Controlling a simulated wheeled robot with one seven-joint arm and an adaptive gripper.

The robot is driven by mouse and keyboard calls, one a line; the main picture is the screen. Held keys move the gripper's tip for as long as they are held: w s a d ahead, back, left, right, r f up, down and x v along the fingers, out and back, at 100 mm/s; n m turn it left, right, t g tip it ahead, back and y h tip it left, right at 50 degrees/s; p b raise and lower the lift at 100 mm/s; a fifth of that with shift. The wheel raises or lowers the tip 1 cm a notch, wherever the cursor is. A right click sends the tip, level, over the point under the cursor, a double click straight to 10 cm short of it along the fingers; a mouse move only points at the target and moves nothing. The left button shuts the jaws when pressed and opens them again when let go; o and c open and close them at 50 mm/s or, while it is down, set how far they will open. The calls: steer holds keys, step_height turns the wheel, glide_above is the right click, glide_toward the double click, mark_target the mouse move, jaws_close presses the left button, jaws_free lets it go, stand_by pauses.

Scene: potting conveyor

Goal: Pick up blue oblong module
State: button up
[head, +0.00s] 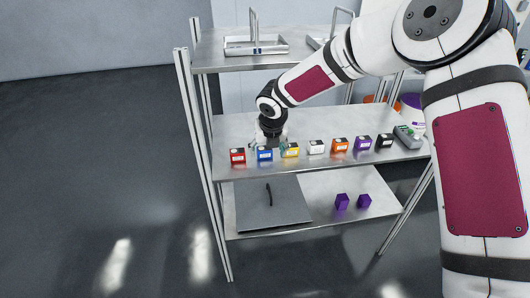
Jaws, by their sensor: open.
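The blue module (265,155) sits near the front edge of the middle shelf (230,127), second from the left in a row of small coloured modules. My gripper (271,140) is just behind and above it, pointing down at the shelf. The fingers are small and partly blurred into the background; they look empty. I cannot tell whether they touch the blue module. The front of the blue module, with a pale label, is in clear view.
A red module (237,156) stands left of the blue one and a yellow module (290,150) close to its right. White, orange, purple and black modules continue rightward to a grey device (408,137). A dark grey panel (272,204) and two purple blocks (342,201) lie on the lower shelf.

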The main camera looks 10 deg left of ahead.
mark_target(265, 149)
steer(key=shift+w+a, duration=0.3)
steer(key=shift+w, duration=0.6)
steer(key=shift+w+a, duration=0.25)
steer(key=shift+w, duration=0.6)
steer(key=x, duration=0.5)
steer(key=shift+w, duration=0.2)
steer(key=c, duration=1.3)
